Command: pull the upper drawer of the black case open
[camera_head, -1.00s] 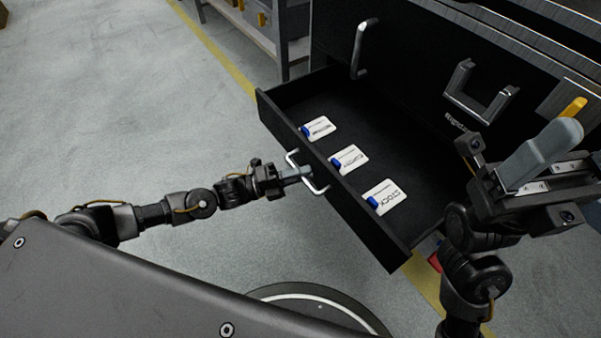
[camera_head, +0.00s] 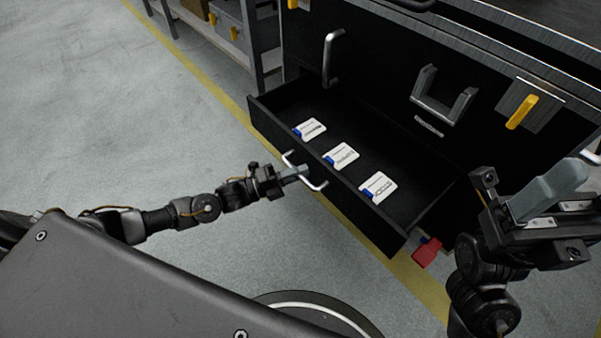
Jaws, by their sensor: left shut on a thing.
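The black case (camera_head: 385,70) stands at the upper right. One black drawer (camera_head: 372,228) projects from its front, partly out. Several parts below it are hidden, so I cannot tell its level from this view alone. Three white cards with blue marks lie inside: a far card (camera_head: 313,128), a middle card (camera_head: 345,156) and a near card (camera_head: 381,188). My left gripper (camera_head: 300,172) is shut on the silver drawer handle (camera_head: 321,186). My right gripper (camera_head: 548,195) is raised at the right, clear of the drawer; its finger gap does not show clearly.
Silver handles (camera_head: 330,58) (camera_head: 446,96) and a yellow lever (camera_head: 522,112) stick out from the case. A red item (camera_head: 426,252) shows beside the drawer's near corner. A shelf unit (camera_head: 235,38) stands behind. The floor at left (camera_head: 110,130) is clear.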

